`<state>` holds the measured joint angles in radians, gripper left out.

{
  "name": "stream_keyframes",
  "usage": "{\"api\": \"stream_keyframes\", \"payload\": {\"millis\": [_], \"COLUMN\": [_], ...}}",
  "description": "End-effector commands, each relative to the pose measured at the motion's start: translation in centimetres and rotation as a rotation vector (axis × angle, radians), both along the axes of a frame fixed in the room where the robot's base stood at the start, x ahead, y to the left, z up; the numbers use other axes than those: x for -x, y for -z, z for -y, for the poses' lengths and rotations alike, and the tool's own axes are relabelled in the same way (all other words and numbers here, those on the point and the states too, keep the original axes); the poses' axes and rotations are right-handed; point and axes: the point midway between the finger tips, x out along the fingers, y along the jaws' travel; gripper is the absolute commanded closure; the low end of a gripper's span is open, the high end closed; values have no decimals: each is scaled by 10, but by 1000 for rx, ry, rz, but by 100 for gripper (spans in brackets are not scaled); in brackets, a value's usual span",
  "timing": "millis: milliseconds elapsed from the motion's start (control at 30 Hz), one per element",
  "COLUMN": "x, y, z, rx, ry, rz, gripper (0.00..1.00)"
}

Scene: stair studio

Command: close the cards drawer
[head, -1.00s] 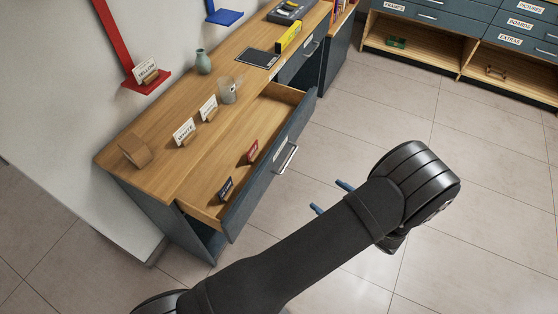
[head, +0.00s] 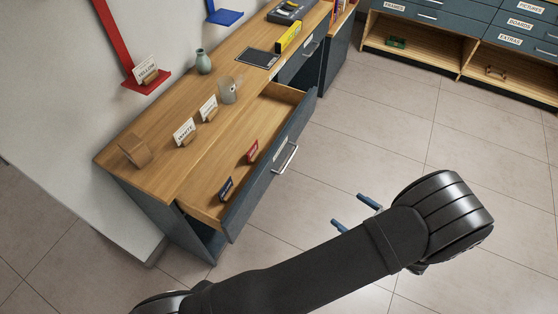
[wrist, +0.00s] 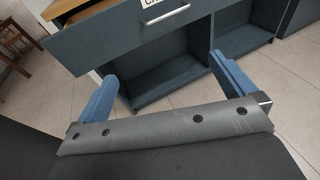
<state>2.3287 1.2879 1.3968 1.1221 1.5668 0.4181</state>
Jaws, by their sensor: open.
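The open drawer (head: 237,205) sticks out of the front of the wooden-topped cabinet, with a dark blue-grey front and a silver bar handle (head: 285,158). A red card (head: 252,152) and a dark card (head: 226,188) stand inside it. In the wrist view the drawer front (wrist: 120,40) is ahead, its handle (wrist: 166,15) near the top and its label cut off, showing only the start. My gripper (head: 353,212) is open and empty, its two blue fingers pointing at the drawer front. It also shows in the wrist view (wrist: 160,85). It stands apart from the handle, to its right and nearer the camera.
The cabinet top (head: 150,188) holds white cards on stands, a glass (head: 229,90), a green vase (head: 203,62) and a wooden block (head: 135,151). More drawers (head: 480,15) stand at the back right. The tiled floor around my gripper is clear.

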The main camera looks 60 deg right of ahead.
Motion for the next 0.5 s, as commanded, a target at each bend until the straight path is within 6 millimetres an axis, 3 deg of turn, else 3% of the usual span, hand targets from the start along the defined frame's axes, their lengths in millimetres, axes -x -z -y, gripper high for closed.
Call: {"api": "stream_keyframes", "payload": {"millis": [133,433,500], "x": [13,16,14], "y": [-3,-4,-2], "z": [-5,-6,-6], "rx": [2,1,1], "ry": [0,-1,-6], "rz": [-1,0,2], "gripper": [0,0,12]}}
